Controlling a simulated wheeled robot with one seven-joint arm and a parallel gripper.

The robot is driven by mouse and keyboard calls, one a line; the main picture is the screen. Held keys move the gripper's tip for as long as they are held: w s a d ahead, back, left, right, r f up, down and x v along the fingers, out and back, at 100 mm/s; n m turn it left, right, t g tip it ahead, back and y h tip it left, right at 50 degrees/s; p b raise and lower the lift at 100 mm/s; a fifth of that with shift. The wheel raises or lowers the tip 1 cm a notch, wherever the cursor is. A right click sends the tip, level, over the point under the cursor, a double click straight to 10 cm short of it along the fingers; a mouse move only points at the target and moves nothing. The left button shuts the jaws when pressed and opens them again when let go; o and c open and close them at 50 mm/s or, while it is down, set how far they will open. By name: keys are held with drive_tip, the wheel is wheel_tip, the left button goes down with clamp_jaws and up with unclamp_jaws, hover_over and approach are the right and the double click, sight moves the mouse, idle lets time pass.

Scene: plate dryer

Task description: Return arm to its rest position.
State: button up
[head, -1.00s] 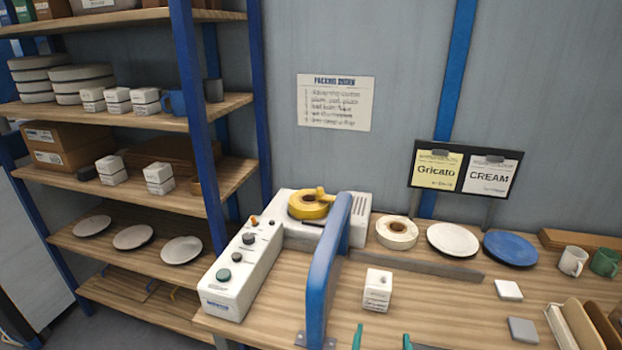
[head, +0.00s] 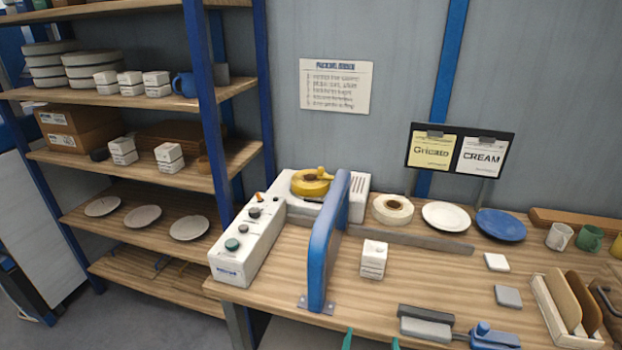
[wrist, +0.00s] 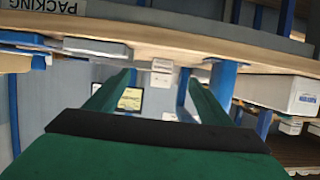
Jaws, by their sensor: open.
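My gripper (head: 371,340) shows only as two green fingertips at the bottom edge of the head view, in front of the bench's near edge. In the wrist view my gripper (wrist: 159,78) has its two green fingers spread apart with nothing between them. The rest of my arm is out of the head view. The wrist picture looks upside down, with the bench edge (wrist: 180,42) across the top. A small white box (head: 373,258) stands on the bench beyond the fingers, apart from them.
A blue upright guard (head: 328,240) and a white control box (head: 246,246) stand on the bench. A heat sealer (head: 427,322) lies near the front edge. A white plate (head: 446,216) and a blue plate (head: 500,225) lie at the back. Shelves (head: 150,225) with three plates stand left; floor shows below.

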drive_tip(key=s+a+f, duration=0.5)
drive_tip(key=s+f, duration=0.1)
drive_tip(key=s, duration=0.1)
drive_tip(key=s+a+n+y, duration=0.1)
drive_tip(key=s+a, duration=0.3)
drive_tip(key=s, duration=0.8)
drive_tip(key=s+a+n+t+y, duration=0.1)
drive_tip(key=s+a, duration=0.4)
drive_tip(key=s, duration=0.8)
drive_tip(key=shift+n+t+y, duration=0.3)
drive_tip(key=shift+n+y, duration=0.2)
drive_tip(key=shift+y, duration=0.3)
